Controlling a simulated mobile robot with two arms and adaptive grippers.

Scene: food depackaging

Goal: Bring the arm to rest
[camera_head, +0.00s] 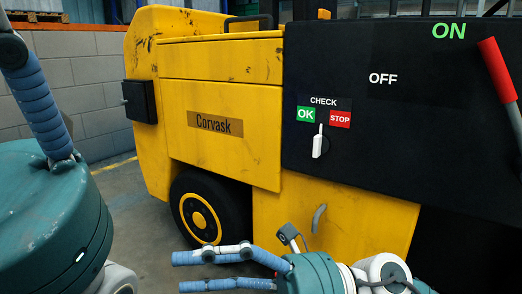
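My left gripper (38,100) is large and close at the left edge; one blue-wrapped finger points up, and its other finger and tips are cut off or hidden. My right gripper (177,272) is at the bottom centre, with two blue-wrapped fingers pointing left. Its fingers are spread apart with nothing between them. It is in front of the lower part of the yellow Corvask machine (220,90), and I see no contact with it.
The black panel (400,140) carries a white switch (318,143), roughly upright below the OK and STOP labels. A red-handled lever (497,75) tilts at the right edge, beside ON. A black wheel (232,205) stands low on the machine. A block wall (85,70) is behind.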

